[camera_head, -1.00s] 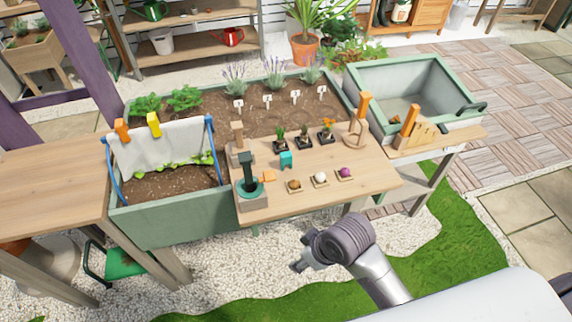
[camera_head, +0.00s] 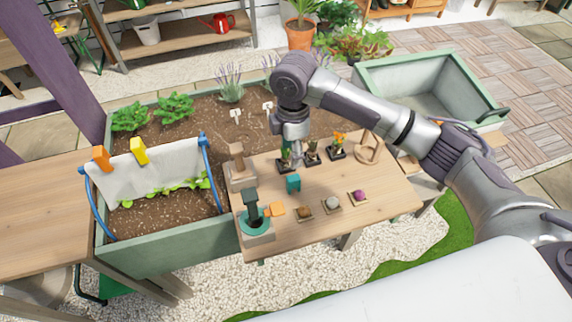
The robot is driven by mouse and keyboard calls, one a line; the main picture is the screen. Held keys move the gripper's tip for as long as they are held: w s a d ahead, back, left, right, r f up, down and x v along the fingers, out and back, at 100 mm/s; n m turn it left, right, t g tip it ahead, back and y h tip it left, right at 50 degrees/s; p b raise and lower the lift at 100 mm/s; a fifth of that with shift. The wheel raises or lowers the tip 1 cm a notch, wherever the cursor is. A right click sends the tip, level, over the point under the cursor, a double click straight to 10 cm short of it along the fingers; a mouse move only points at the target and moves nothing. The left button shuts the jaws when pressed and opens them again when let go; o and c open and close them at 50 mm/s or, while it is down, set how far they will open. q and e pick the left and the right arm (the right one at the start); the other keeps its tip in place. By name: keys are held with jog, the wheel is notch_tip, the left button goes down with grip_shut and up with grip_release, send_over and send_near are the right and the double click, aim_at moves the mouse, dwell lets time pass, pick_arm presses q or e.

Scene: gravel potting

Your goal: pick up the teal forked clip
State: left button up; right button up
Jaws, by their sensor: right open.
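The small teal forked clip (camera_head: 293,183) stands upright on the wooden potting table (camera_head: 385,193), near its middle. My right gripper (camera_head: 291,155) points down over the back part of the table, just behind and above the clip in the picture. It is open, and I see no contact with the clip. The gripper and wrist hide part of the planter bed and some of the small potted plants. My left gripper is out of view.
Three small trays, one with a purple ball (camera_head: 358,197), sit in front. Potted seedlings (camera_head: 337,148) stand behind the clip.

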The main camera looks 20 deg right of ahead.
aim_at(294, 177)
jog(key=f, duration=0.1)
jog(key=s+f, duration=0.1)
jog(key=f, duration=0.1)
jog(key=shift+d+f, duration=0.15)
jog(key=shift+f, duration=0.15)
notch_tip(294, 177, down, 3)
jog(key=shift+w+r+p, duration=0.1)
jog(key=shift+w+p, duration=0.05)
jog(key=shift+p, duration=0.15)
notch_tip(294, 177, down, 2)
notch_tip(294, 177, down, 4)
jog(key=shift+d+r+p, duration=0.15)
jog(key=shift+r+p, duration=0.05)
jog(key=shift+p, duration=0.3)
jog(key=shift+f, duration=0.4)
jog(key=c, duration=0.8)
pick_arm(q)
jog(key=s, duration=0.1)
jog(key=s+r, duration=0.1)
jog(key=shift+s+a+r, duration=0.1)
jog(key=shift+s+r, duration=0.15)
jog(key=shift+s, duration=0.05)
pick_arm(e)
grip_shut()
